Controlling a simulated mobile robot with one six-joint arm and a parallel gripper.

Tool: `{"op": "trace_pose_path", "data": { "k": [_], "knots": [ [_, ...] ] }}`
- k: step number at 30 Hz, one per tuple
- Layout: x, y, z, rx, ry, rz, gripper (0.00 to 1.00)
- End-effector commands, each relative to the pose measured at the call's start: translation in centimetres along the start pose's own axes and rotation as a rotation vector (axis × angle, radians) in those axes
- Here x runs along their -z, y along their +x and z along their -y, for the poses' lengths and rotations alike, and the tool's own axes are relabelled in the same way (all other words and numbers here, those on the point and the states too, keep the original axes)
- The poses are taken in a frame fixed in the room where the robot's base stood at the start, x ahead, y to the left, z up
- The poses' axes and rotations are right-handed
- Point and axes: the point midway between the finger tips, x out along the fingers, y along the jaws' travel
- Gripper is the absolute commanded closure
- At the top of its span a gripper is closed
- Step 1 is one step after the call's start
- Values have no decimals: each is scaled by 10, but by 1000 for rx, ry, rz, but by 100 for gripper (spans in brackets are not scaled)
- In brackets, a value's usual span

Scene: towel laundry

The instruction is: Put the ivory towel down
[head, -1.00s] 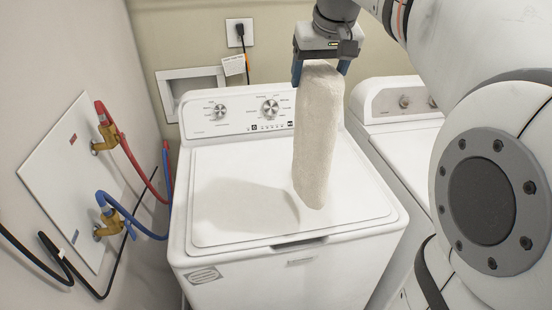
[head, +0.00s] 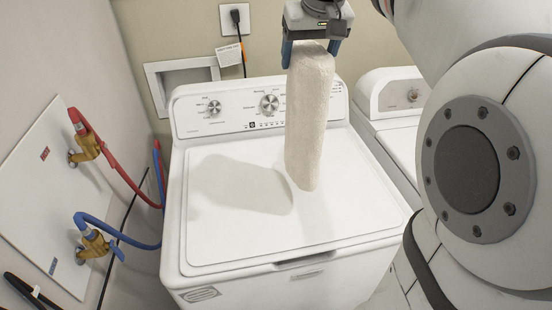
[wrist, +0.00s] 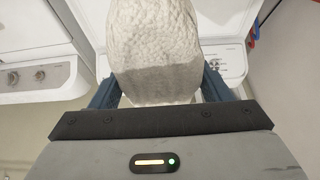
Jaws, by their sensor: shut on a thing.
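The ivory towel (head: 308,120) is a long, folded roll that hangs upright from my gripper (head: 313,50). My gripper is shut on its top end, with a blue finger on each side. The towel hangs over the closed lid of the white washer (head: 230,245). Its shadow falls on the lid to its left; whether its lower end touches the lid I cannot tell. In the wrist view the towel (wrist: 155,50) fills the middle between the fingers of my gripper (wrist: 158,95) and hides much of the washer.
The washer's control panel (head: 240,112) rises behind the towel. A second white machine (head: 395,95) stands to the right. Red and blue hoses with brass valves (head: 95,245) are on the left wall. The lid around the towel is clear.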

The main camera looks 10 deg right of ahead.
Motion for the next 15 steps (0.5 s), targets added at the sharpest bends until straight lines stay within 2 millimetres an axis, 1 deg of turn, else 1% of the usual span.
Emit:
{"op": "trace_pose_path", "data": {
  "k": [2, 6, 9, 15],
  "knots": [
    [-3, 7, -2, -1, 3, 0, 84],
    [-14, 30, -3, -2, 6, 3, 84],
    [-19, 44, -4, -3, 7, 1, 84],
    [-27, 62, -4, -3, 7, 2, 84]
  ]
}}
